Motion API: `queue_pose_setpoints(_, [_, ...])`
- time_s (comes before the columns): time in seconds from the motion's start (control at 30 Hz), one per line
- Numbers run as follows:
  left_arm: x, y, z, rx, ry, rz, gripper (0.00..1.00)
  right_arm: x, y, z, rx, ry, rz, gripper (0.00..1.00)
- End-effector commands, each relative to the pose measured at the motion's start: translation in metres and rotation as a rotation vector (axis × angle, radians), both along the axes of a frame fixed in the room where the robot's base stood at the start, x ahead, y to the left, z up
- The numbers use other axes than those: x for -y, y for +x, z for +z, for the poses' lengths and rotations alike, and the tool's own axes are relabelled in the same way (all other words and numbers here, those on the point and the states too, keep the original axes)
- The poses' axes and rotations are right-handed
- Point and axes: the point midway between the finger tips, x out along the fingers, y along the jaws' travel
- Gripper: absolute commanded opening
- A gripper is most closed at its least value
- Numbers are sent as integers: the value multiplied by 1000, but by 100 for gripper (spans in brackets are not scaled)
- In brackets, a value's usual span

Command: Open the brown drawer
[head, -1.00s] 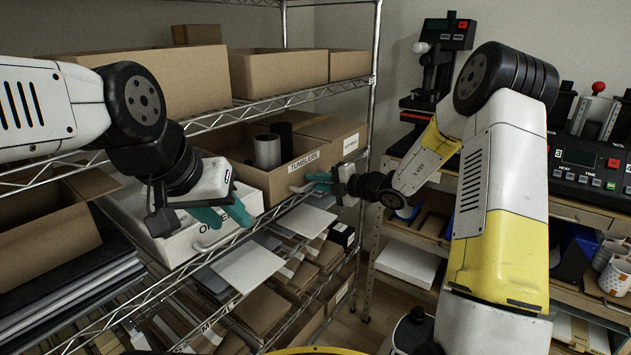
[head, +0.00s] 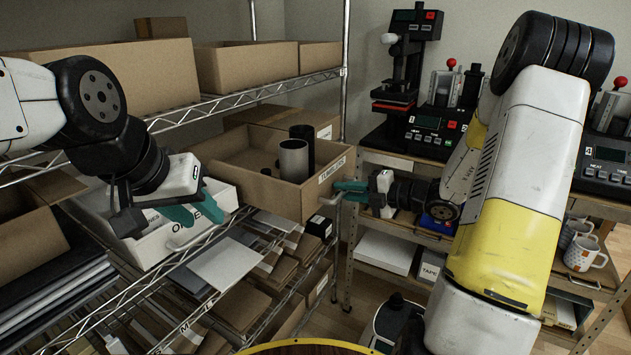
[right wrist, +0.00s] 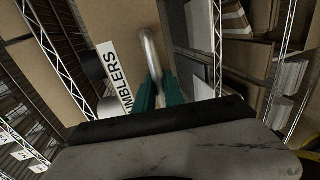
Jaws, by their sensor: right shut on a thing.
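The brown drawer (head: 322,201) labelled TUMBLERS is pulled partly out from the middle shelf, toward the right. A grey cylinder and a dark cylinder stand inside it. My right gripper (head: 345,189) is shut on the drawer's handle (head: 328,200) at its front. The right wrist view shows the pale handle (right wrist: 150,50) between the teal fingers (right wrist: 159,92), beside the TUMBLERS label (right wrist: 119,76).
The white bin (head: 158,249) sits on the same shelf. Flat boxes and sheets (head: 222,263) fill the shelf below. A press (head: 402,85) and a workbench with mugs (head: 584,254) stand to the right. Open floor (head: 345,325) shows between rack and bench.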

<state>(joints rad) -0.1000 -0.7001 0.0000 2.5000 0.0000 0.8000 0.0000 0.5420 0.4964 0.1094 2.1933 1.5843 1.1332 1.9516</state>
Motion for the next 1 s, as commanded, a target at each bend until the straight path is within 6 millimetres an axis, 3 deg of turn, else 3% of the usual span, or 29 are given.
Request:
queue_pose_setpoints(0.2, [0,0,0,0,0,0,36,35,-25,-1,-3,-2,-3,0])
queue_pose_setpoints(0.4, [0,0,0,0,0,0,36,52,-38,-1,-2,-1,-1,0])
queue_pose_setpoints(0.93, [0,0,0,0,0,0,36,58,-42,-1,-1,-1,1,0])
queue_pose_setpoints(0.97, [0,0,0,0,0,0,36,58,-42,-1,-1,-1,1,17])
queue_pose_setpoints(1.0, [0,0,0,0,0,0,36,58,-42,-1,-1,-1,1,22])
